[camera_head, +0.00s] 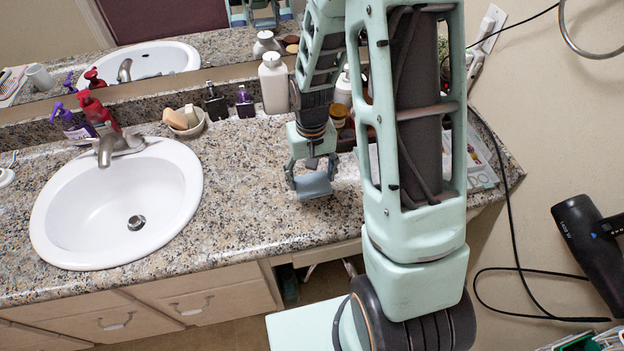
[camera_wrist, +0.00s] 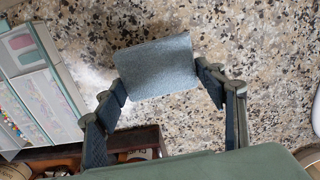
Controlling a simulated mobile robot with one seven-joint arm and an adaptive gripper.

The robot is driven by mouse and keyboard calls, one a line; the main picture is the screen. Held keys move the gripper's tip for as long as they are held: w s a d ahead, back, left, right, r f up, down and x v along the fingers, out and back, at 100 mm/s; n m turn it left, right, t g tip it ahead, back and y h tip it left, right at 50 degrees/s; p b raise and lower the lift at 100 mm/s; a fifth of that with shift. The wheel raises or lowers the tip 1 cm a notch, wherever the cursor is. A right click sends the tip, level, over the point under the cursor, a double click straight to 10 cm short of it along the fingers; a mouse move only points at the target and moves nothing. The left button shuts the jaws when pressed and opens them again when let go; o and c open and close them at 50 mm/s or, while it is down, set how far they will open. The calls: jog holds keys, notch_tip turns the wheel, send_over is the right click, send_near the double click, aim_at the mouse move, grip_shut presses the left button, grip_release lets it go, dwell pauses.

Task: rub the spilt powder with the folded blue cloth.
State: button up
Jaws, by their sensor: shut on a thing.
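The folded blue cloth (camera_wrist: 155,66) is a small grey-blue pad, held between the two fingers of my gripper (camera_wrist: 163,86) in the wrist view. In the head view the cloth (camera_head: 314,186) is below my gripper (camera_head: 311,172), over the granite counter right of the sink. I cannot tell whether it touches the counter. The spilt powder (camera_wrist: 93,76) is a pale white smear on the speckled granite, just left of the cloth in the wrist view. The cloth may cover part of it. I cannot make out the powder in the head view, where my arm blocks part of the counter.
The sink (camera_head: 118,205) is left of my gripper. A soap dish (camera_head: 186,124), dark bottles and a white bottle (camera_head: 273,83) stand along the back. In the wrist view, a compartmented case (camera_wrist: 33,92) is at left and a brown wooden box (camera_wrist: 135,139) is near the left finger.

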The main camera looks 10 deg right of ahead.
jog(key=shift+r+p, duration=1)
jog(key=shift+r, duration=0.75)
